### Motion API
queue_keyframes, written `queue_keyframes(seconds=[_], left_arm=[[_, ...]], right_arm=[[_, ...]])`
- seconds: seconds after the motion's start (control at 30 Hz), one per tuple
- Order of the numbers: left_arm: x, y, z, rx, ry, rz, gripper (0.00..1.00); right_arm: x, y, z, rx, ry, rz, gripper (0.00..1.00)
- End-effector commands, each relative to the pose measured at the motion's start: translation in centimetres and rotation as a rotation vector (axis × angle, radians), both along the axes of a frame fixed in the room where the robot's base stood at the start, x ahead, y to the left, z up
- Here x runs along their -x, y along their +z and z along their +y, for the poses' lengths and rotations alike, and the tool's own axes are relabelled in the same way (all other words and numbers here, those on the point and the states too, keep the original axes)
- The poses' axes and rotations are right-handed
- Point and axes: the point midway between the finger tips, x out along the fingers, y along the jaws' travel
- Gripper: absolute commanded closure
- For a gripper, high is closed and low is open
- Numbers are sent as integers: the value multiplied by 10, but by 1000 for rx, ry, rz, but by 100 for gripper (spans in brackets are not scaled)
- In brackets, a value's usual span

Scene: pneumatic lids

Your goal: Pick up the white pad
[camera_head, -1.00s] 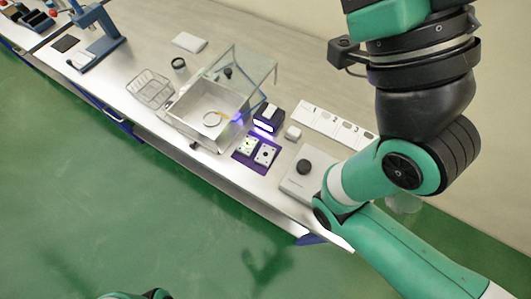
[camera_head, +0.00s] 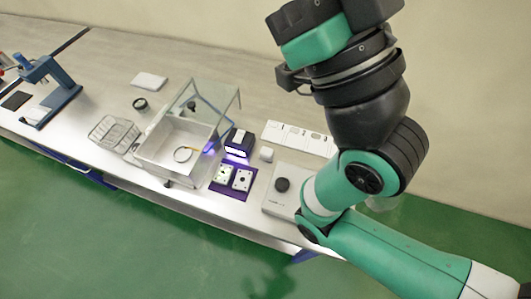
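A thin white rectangular pad (camera_head: 150,80) lies flat near the back of the bench, behind the wire basket and left of the clear-lidded box. A small white block (camera_head: 266,154) sits right of the dark lit device; I cannot tell for certain which of the white items the task means. My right arm shows large on the right side, but its gripper is outside the picture. My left gripper is also not in view.
A metal box (camera_head: 165,155) with a raised clear lid stands mid-bench, beside a wire basket (camera_head: 113,132). A blue press (camera_head: 55,85) is at left. A purple mat (camera_head: 233,190), a white scale-like unit (camera_head: 275,203) and numbered white plates (camera_head: 297,137) lie right. The bench's back left is mostly clear.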

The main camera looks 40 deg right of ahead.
Motion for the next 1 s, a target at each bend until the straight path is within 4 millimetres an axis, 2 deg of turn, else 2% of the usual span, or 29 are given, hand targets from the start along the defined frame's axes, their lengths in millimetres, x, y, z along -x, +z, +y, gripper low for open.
queue_keyframes(seconds=[0.4,0.9,1.0], left_arm=[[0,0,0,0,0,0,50],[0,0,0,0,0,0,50],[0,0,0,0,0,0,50]], right_arm=[[0,0,0,0,0,0,100],[0,0,0,0,0,0,10],[0,0,0,0,0,0,10]])
